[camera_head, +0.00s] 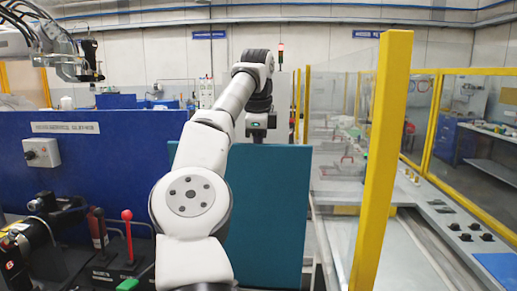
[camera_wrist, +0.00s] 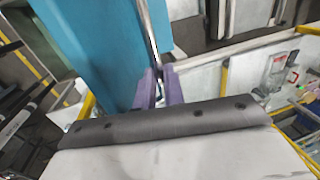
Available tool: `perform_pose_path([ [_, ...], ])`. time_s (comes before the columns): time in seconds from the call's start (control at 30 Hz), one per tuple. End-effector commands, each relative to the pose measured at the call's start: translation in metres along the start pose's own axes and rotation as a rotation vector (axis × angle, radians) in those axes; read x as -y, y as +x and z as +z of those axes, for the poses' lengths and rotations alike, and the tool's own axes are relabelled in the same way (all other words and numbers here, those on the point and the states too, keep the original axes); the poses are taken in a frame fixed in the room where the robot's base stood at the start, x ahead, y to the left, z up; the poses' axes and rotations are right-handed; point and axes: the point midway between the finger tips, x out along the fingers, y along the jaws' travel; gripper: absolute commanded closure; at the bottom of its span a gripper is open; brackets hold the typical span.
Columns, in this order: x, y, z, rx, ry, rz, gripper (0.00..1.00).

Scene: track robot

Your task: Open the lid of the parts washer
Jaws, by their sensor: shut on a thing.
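A teal panel (camera_head: 270,210), which looks like the lid of the parts washer, stands steeply raised in the middle of the head view. It also fills the upper left of the wrist view (camera_wrist: 90,45). A shiny metal bar (camera_wrist: 153,25) runs beside the panel in the wrist view, down to the purple fingers of my gripper (camera_wrist: 159,82). My gripper is shut on this bar. In the head view, my gripper is near the panel's top edge and its fingers are hidden. The washer's body is hidden behind the panel and my arm.
A blue cabinet wall (camera_head: 90,145) with a stop-button box (camera_head: 41,152) stands on the left. A yellow post (camera_head: 381,165) with clear guard panels borders the right. Another robot arm hangs at the upper left.

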Motion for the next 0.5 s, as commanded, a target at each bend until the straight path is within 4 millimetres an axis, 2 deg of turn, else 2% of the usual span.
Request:
perform_pose_path([
  [0.07,-0.0007,0.0073,0.0008,0.001,0.0,0.012,1.0],
  [0.1,-0.0007,0.0072,0.0007,0.001,0.0,0.012,0.85],
  [0.23,-0.0006,0.0054,0.0005,0.0,0.0,0.009,0.68],
  [0.5,-0.0003,0.0026,0.0004,0.0,0.0,0.005,0.67],
])
